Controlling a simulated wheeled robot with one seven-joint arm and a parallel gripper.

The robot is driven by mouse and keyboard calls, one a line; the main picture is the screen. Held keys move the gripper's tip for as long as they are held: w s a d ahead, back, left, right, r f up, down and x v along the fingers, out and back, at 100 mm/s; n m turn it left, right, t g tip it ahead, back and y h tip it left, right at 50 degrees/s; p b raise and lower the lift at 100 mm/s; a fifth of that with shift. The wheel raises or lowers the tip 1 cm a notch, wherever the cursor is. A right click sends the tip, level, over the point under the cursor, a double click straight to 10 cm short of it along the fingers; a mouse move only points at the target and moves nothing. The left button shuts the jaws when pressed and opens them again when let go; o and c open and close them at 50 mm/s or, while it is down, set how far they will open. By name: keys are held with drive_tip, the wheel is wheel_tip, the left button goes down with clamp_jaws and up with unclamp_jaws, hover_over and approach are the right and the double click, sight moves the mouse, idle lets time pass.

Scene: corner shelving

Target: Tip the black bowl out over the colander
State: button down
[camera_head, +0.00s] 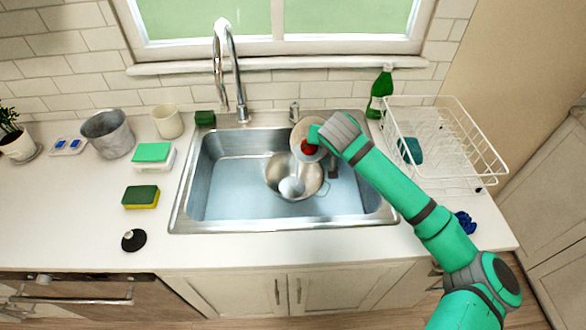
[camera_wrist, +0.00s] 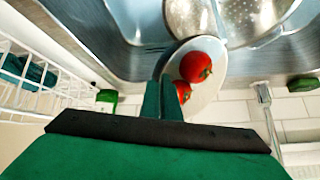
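A bowl (camera_head: 299,128) is at the back of the sink, above and behind the colander. Its inside looks pale; I see no clear black on it. Two red tomatoes (camera_wrist: 202,68) rest in the bowl, which fills the middle of the wrist view (camera_wrist: 213,95). My gripper (camera_wrist: 166,88) appears shut on the bowl's near rim, with its fingers close together. In the head view my gripper (camera_head: 316,134) partly covers the bowl. The metal colander (camera_head: 275,172) stands in the sink, with a pale round patch inside it. How far the bowl is tilted is hard to tell.
The sink (camera_head: 225,190) has a tall faucet (camera_head: 238,90) behind it. A green bottle (camera_head: 380,92) and a white wire dish rack (camera_head: 440,145) stand right. Sponges (camera_head: 141,197), a grey pot (camera_head: 108,133) and a cream cup (camera_head: 168,121) stand left.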

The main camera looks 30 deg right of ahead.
drive_tip(key=shift+a+r+n+h, duration=0.3)
drive_tip(key=shift+a+r+h, duration=0.25)
drive_tip(key=shift+r+h, duration=0.15)
idle(0.5)
drive_tip(key=shift+s+r+t+h, duration=0.1)
drive_tip(key=shift+s+t+h, duration=0.05)
drive_tip(key=shift+t+h, duration=0.15)
drive_tip(key=shift+a, duration=0.15)
drive_tip(key=shift+a+r, duration=0.15)
drive_tip(key=shift+a, duration=0.1)
drive_tip(key=shift+a+r+n+t+h, duration=0.35)
drive_tip(key=shift+a+h, duration=0.15)
drive_tip(key=shift+h, duration=0.4)
drive_tip(key=shift+a+r+b, duration=0.1)
drive_tip(key=shift+a+b, duration=0.1)
drive_tip(key=shift+b, duration=0.1)
